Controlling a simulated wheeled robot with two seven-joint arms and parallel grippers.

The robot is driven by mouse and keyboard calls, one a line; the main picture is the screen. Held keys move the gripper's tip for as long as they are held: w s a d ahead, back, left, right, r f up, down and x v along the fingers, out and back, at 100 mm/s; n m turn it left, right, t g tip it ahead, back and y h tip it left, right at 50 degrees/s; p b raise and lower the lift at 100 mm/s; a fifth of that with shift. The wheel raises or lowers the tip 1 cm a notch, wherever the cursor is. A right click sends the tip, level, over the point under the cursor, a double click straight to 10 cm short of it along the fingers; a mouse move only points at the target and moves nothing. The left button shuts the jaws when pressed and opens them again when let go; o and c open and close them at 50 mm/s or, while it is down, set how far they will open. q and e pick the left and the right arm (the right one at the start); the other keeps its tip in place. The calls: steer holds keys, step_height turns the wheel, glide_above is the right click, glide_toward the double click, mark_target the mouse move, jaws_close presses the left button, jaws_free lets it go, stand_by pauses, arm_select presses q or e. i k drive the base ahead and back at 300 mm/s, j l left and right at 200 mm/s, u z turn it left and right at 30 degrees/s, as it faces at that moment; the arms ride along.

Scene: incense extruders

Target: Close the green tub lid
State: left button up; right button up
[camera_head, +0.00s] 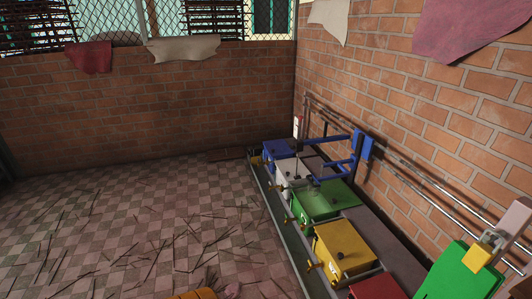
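A green box (325,201) stands in the row of coloured boxes along the right brick wall, between the white and yellow ones. A bright green panel (463,273) stands tilted at the bottom right, cut off by the frame edge. I cannot tell whether this panel is the green tub lid, and no open tub shows below it. A yellow block and a pale pink bar (512,219) are at its upper edge. Neither of my grippers can be made out.
The row also holds a blue box (281,149), a white box (289,170), a yellow box (343,245) and a red box (378,287). Blue brackets (347,160) rise by the wall. Checkered floor (130,215) at left is open, scattered with thin sticks.

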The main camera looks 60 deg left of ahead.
mark_target(336, 193)
steer(key=u, duration=1.3)
